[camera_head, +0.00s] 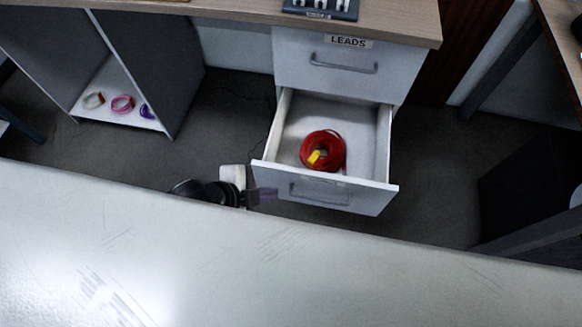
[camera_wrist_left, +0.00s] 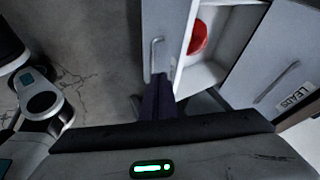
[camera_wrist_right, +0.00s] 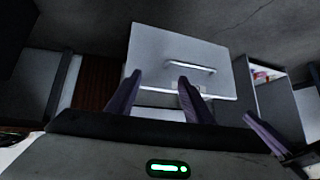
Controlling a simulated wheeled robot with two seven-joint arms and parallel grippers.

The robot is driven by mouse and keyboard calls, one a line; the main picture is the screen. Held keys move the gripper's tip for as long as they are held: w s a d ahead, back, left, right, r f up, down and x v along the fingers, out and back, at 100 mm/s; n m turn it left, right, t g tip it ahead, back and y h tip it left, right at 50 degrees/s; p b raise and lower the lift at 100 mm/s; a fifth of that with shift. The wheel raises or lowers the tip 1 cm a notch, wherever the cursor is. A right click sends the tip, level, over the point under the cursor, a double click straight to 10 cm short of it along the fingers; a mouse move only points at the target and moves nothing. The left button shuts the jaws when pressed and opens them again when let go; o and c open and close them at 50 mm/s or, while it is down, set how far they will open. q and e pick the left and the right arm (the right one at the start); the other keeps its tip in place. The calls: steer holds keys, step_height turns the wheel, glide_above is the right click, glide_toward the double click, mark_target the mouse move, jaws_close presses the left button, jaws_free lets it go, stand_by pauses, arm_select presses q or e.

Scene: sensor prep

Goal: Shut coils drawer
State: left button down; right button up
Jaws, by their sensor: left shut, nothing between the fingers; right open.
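The open drawer (camera_head: 335,192) is pulled well out of the white cabinet, below the shut drawer labelled LEADS (camera_head: 347,42). A red coil (camera_head: 322,150) with a yellow part lies inside. Its handle (camera_head: 318,195) also shows in the left wrist view (camera_wrist_left: 154,55). My left gripper (camera_head: 268,195) is shut and empty, at the left end of the drawer front; I cannot tell whether it touches. In its wrist view, the closed fingers (camera_wrist_left: 157,88) are close to the front panel. My right gripper (camera_wrist_right: 160,78) is open and empty, facing a white front with a handle (camera_wrist_right: 190,67).
A pale surface (camera_head: 300,270) fills the foreground. A grey shelf (camera_head: 115,100) at left holds several coloured rings. The wooden worktop (camera_head: 400,20) is above the cabinet.

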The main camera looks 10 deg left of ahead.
arm_select(q)
steer(key=b, duration=0.2)
glide_toward(300, 178)
step_height(300, 178, down, 3)
steer(key=s+d, duration=0.1)
steer(key=s, duration=0.1)
steer(key=w, duration=0.3)
steer(key=shift+d+f, duration=0.15)
steer(key=shift+d, duration=0.15)
steer(key=shift+w, duration=0.4)
arm_select(e)
steer(key=shift+w+a+f, duration=0.2)
steer(key=shift+a+f, duration=0.1)
steer(key=shift+f, duration=0.3)
arm_select(q)
steer(key=shift+w, duration=0.1)
arm_select(e)
steer(key=shift+f, duration=0.15)
